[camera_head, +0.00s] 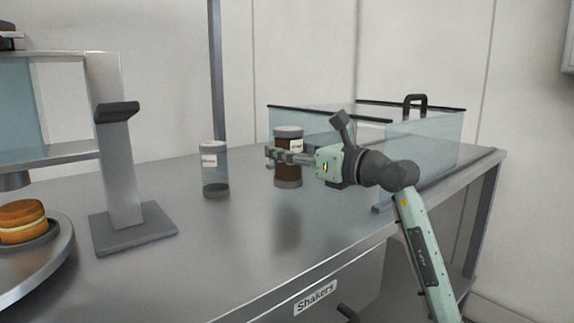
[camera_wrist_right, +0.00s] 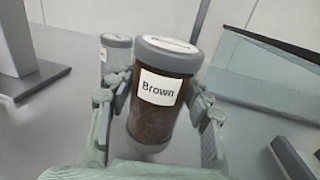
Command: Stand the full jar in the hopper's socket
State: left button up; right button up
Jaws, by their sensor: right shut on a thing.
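The full jar (camera_head: 288,173), dark brown inside with a grey lid and base, is upright at the middle of the metal counter. In the right wrist view its label (camera_wrist_right: 160,87) reads "Brown". My right gripper (camera_head: 281,156) is shut on this jar, one finger on each side. I cannot tell whether its base touches the counter. A metal and glass machine (camera_head: 118,165) with a post, dark lever and foot plate stands at the left, cut by the frame edge. I cannot make out a hopper socket for sure. My left gripper is not in view.
A nearly empty clear jar (camera_head: 215,172) stands left of the full jar. A glass-walled bin (camera_head: 432,143) with a black handle is behind my right arm. A round stand (camera_head: 52,258) with a cake is at lower left. The counter front (camera_head: 316,298) is labelled "Shakers".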

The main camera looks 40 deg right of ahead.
pick_arm(q)
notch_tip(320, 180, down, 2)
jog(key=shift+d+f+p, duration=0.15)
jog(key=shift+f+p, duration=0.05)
jog(key=shift+p, duration=0.15)
pick_arm(e)
jog(key=s+a+r, duration=0.5)
jog(key=a+r, duration=0.2)
jog(key=a, duration=0.3)
jog(key=shift+a, duration=0.35)
